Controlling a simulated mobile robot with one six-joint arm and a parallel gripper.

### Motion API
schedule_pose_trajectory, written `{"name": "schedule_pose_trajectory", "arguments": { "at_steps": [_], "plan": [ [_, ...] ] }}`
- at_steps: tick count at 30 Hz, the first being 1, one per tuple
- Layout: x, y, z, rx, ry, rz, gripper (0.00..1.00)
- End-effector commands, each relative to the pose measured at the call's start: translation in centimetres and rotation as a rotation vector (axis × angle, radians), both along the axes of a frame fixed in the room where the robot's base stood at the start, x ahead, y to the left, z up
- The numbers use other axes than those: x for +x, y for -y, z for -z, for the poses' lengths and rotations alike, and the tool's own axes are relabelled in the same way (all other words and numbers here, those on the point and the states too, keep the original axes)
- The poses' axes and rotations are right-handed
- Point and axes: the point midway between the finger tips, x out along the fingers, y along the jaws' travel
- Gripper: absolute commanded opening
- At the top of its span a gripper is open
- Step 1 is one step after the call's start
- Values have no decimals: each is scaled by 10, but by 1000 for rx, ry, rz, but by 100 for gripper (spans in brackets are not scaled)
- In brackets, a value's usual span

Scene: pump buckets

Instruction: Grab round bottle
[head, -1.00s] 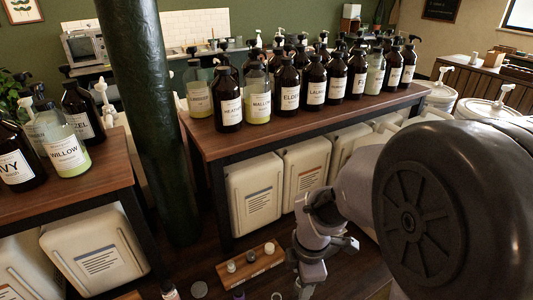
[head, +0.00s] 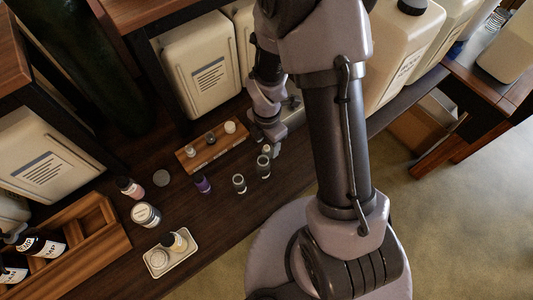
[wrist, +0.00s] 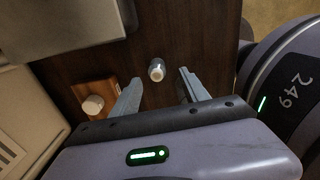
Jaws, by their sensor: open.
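A small round bottle with a pale cap (wrist: 156,70) stands on the dark wooden shelf, seen from above in the wrist view. My gripper (wrist: 161,80) is open, with one finger on each side of the bottle in that picture; the bottle appears a little beyond the fingertips, and no contact shows. In the head view my gripper (head: 272,138) points down over the shelf, beside small bottles; a clear one (head: 263,167) stands just below it in the picture. I cannot tell for sure which bottle is the task's one.
A wooden holder with several small vials (head: 212,147) lies left of my gripper. A purple bottle (head: 202,183), a clear jar (head: 239,183), a labelled jar (head: 146,215) and a white tray (head: 152,265) stand nearby. White canisters (head: 197,75) line the back.

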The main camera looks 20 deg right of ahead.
Motion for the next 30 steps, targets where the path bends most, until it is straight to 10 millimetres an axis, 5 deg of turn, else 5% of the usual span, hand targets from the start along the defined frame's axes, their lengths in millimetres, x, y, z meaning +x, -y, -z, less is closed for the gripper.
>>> {"name": "schedule_pose_trajectory", "arguments": {
  "at_steps": [4,11,19,27,30],
  "plan": [
    [2,-2,36,0,-3,1,53],
    [3,-2,37,0,0,1,53],
    [3,-2,37,0,0,1,0],
    [3,-2,36,0,0,1,0],
    [4,-2,18,0,2,1,0]
  ]
}}
